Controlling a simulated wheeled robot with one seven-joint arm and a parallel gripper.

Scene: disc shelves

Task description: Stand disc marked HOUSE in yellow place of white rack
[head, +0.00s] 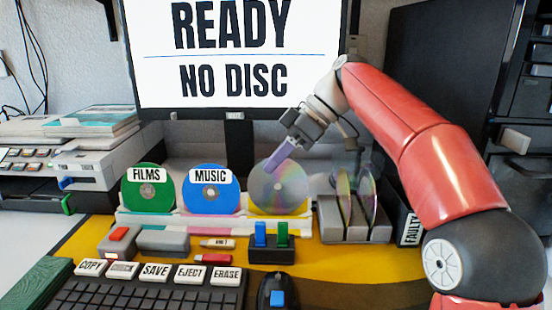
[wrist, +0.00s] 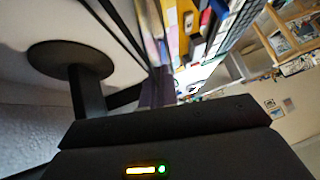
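The white rack (head: 140,218) stands on the yellow mat behind the keyboard. A green disc marked FILMS (head: 148,190) and a blue disc marked MUSIC (head: 209,192) stand in its left and middle places. A plain silver disc (head: 285,190) stands upright at the rack's right place, where yellow (head: 268,212) shows behind and below it. No HOUSE marking is readable on the face I see. My gripper (head: 273,168) reaches down from the upper right, its purple fingertips overlapping the silver disc's upper part. The gap between the fingers is hidden, and the wrist view is too dark there.
A grey rack (head: 338,232) with silvery discs stands close on the right, beside a box marked FAULTY (head: 411,228). A small dark holder with blue and green pieces (head: 268,250) stands in front. The monitor (head: 230,55) rises behind; the keyboard (head: 140,295) lies in front.

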